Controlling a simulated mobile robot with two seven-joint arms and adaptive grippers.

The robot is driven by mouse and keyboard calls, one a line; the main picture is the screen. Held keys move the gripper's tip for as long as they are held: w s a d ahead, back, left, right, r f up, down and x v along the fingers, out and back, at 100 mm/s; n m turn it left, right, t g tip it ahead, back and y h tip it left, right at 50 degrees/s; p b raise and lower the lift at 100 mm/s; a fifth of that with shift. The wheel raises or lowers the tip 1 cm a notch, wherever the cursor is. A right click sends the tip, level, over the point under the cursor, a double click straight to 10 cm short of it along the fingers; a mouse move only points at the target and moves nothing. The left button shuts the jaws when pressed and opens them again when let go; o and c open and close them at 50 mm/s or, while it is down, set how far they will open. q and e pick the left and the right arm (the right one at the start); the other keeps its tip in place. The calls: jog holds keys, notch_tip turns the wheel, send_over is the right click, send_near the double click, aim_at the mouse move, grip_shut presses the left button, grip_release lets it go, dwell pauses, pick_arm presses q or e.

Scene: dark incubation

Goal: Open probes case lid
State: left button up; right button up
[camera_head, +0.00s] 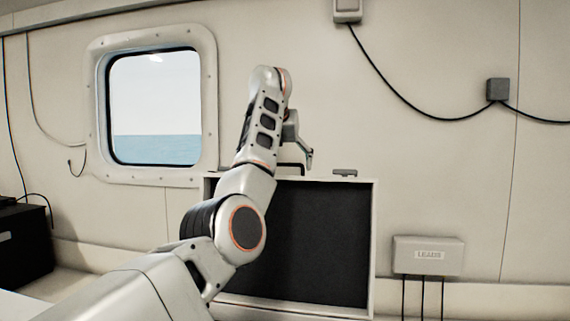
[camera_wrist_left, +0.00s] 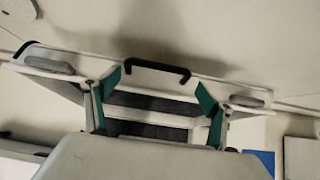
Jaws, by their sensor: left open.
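The probes case lid (camera_head: 372,240) stands raised and close to upright in the head view, its dark lining facing me. The case's lower part is not clearly visible. A black handle (camera_wrist_left: 155,68) sits mid-edge on the lid, between two grey latches (camera_wrist_left: 48,65) (camera_wrist_left: 247,101); one latch also shows in the head view (camera_head: 345,172). My left gripper (camera_head: 304,154) is at the lid's top edge near the handle. In the left wrist view its green-padded fingers (camera_wrist_left: 158,88) are spread wide, with nothing gripped between them. My right gripper is not in view.
The wall with a window (camera_head: 155,107) stands behind the lid. A white box marked LEADS (camera_head: 428,256) is on the wall at right, with cables below. A black case (camera_head: 24,255) stands at far left. Cables hang along the wall.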

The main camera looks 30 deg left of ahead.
pick_arm(q)
jog(key=shift+a, duration=0.1)
jog(key=shift+s+r, duration=0.15)
jog(key=shift+r, duration=0.1)
jog(key=v, duration=1.1)
jog(key=shift+s, duration=0.25)
jog(key=shift+s, duration=0.1)
